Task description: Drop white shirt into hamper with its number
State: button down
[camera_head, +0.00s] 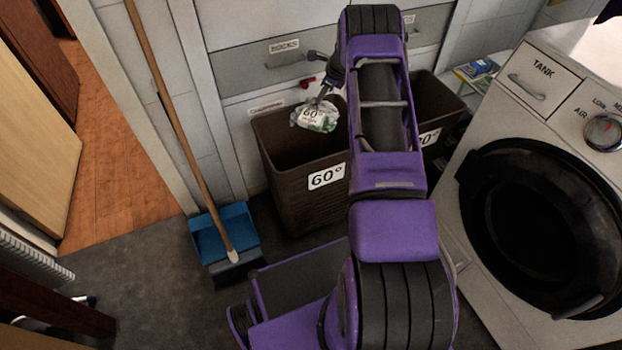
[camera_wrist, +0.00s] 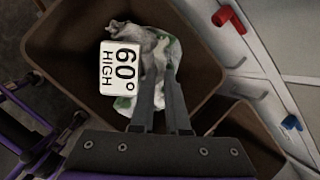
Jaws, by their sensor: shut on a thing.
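The white shirt (camera_head: 317,117) is a crumpled bundle with green patches and a tag reading 60° HIGH; it also shows in the wrist view (camera_wrist: 158,62). My gripper (camera_head: 322,97) is shut on the shirt and holds it over the opening of the brown hamper (camera_head: 292,195) labelled 60°. In the wrist view the two fingers (camera_wrist: 160,85) meet the shirt, and the hamper's rim (camera_wrist: 205,100) surrounds it. The shirt hangs apart from the hamper walls, as far as I can see. My arm hides part of the hamper's right side.
A second brown hamper (camera_head: 440,95), its label partly hidden, stands right of the first. Drawers (camera_head: 265,65) rise behind. A washing machine (camera_head: 545,215) is at right. A broom (camera_head: 180,120) and blue dustpan (camera_head: 225,235) stand at left. Red (camera_wrist: 228,18) and blue (camera_wrist: 291,123) hooks are nearby.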

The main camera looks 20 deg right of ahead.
jog(key=c, duration=0.8)
grip_release()
jog(key=shift+c, duration=0.2)
jog(key=shift+r, duration=0.1)
jog(key=p+v, duration=0.2)
jog(key=v, duration=1.5)
jog(key=shift+r, duration=0.2)
